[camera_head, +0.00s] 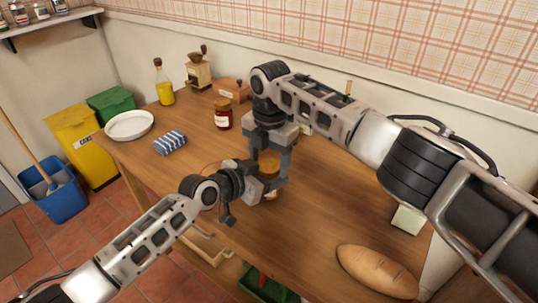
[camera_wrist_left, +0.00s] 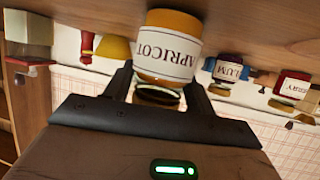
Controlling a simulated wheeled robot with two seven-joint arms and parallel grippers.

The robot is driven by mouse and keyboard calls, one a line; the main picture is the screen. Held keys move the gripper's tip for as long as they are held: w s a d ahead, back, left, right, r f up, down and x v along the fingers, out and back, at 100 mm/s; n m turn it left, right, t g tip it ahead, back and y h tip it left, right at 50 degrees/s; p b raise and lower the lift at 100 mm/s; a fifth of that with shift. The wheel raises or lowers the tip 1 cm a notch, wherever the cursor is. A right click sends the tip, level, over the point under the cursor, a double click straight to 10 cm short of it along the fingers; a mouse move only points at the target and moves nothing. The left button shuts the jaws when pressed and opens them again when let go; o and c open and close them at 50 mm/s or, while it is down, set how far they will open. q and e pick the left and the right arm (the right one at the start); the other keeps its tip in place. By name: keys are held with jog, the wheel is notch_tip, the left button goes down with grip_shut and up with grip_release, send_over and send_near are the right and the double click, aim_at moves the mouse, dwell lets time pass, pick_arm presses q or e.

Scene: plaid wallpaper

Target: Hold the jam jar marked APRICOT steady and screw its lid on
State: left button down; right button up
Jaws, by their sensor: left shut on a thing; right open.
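The APRICOT jam jar (camera_wrist_left: 167,50) is orange with a white label. It appears upside down in the left wrist view, between my left fingers (camera_wrist_left: 160,95). In the head view the jar (camera_head: 269,166) stands on the wooden table, partly hidden by both grippers. My left gripper (camera_head: 250,188) is shut on it from the left. My right gripper (camera_head: 269,160) points down over the jar's top, its open fingers on either side. A dark and gold band shows at the jar's top in the wrist view; I cannot tell whether it is a seated lid.
A red jam jar (camera_head: 223,114) and a PLUM jar (camera_wrist_left: 228,70) stand behind. A striped cloth (camera_head: 170,143), white plate (camera_head: 129,125) and oil bottle (camera_head: 164,82) are at the left. A bread loaf (camera_head: 377,271) lies front right. The table between loaf and jar is clear.

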jog(key=c, duration=1)
jog(key=m, duration=0.3)
jog(key=shift+c, duration=0.2)
jog(key=o, duration=1.1)
jog(key=shift+r, duration=2.25)
